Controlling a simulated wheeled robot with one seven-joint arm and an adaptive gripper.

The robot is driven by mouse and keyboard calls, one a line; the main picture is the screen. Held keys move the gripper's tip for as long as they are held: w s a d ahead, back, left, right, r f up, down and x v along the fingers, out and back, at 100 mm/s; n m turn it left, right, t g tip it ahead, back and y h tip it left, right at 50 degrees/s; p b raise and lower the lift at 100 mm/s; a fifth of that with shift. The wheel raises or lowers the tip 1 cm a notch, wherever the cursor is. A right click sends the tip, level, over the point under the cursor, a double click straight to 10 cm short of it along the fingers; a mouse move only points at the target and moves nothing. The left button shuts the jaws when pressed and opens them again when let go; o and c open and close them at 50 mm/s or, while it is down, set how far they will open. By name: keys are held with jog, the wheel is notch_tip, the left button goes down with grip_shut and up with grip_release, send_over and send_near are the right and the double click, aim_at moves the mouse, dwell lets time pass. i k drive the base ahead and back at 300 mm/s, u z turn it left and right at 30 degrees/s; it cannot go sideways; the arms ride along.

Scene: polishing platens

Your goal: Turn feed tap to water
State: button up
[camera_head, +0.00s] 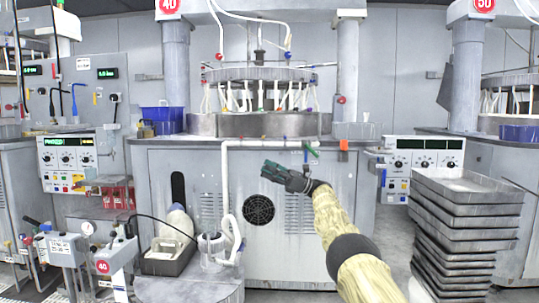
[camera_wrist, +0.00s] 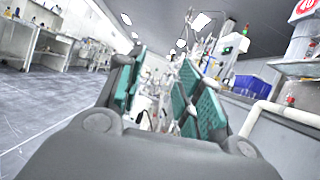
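A white pipe (camera_head: 262,143) runs along the top front edge of the station marked 40 and bends down at its left end. A small tap with a green lever (camera_head: 312,152) sits at the pipe's right end; which setting it is in is too small to tell. My gripper (camera_head: 270,171) is in front of the grey cabinet, just below and left of this tap, with its fingers pointing left. In the wrist view its two teal finger pads (camera_wrist: 160,95) stand apart with nothing clearly held between them. The white pipe also shows at the right of the wrist view (camera_wrist: 292,112).
A round polishing machine (camera_head: 260,122) stands on the cabinet, with a blue bin (camera_head: 163,119) at its left. A stack of grey trays (camera_head: 465,215) stands at the right. A pump stand (camera_head: 75,250) and a jug (camera_head: 213,248) are at the lower left.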

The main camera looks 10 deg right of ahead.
aim_at(308, 146)
jog(key=u, duration=1.2)
jog(key=i, duration=0.95)
jog(key=z, duration=1.75)
